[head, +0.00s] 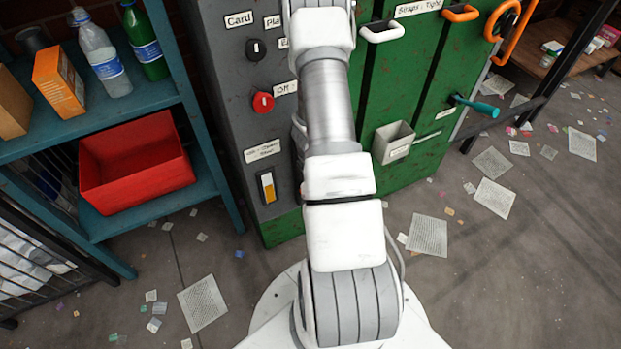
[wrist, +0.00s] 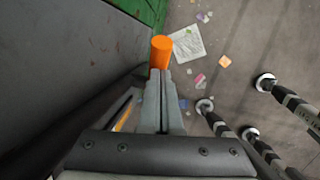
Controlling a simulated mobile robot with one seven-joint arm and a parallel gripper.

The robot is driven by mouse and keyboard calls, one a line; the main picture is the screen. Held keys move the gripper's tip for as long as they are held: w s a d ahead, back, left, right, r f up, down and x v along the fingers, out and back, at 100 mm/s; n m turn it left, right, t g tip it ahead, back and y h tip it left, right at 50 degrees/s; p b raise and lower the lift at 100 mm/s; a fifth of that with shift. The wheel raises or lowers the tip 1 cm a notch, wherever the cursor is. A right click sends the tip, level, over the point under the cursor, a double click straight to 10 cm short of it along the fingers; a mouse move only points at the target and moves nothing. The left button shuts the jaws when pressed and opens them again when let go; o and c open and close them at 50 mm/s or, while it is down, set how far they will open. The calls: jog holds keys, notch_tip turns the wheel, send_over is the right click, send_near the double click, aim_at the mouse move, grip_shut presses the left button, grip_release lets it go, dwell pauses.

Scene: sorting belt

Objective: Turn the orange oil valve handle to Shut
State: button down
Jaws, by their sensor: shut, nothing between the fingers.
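In the wrist view an orange cylindrical piece (wrist: 161,52), which looks like the end of the valve handle, shows just past my fingertips. My gripper (wrist: 159,76) is shut with nothing in it. Its tips overlap the lower end of the orange piece in the picture; I cannot tell whether they touch. The handle's pivot and Shut mark are not visible. In the head view my arm covers part of the grey panel (head: 225,85), and my gripper cannot be made out. A small white label (head: 262,151) there is too small to read surely.
The green machine front (head: 425,75) carries a teal lever (head: 475,106) and a grey cup (head: 393,142). A red knob (head: 263,102) sits on the panel. A teal shelf (head: 90,135) with a red bin (head: 135,165) stands left. Papers litter the floor.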

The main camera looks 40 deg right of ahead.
jog(key=y, duration=0.1)
jog(key=d+y+p, duration=0.1)
jog(key=d+f+y+p, duration=0.1)
jog(key=shift+s+t, duration=0.3)
jog(key=shift+s+d+f+p, duration=0.1)
jog(key=shift+d+f+p, duration=0.4)
jog(key=shift+p, duration=0.15)
jog(key=shift+s+d+f+p, duration=0.1)
jog(key=shift+d+f+p, duration=0.3)
jog(key=shift+f, duration=0.35)
jog(key=shift+d+f, duration=0.15)
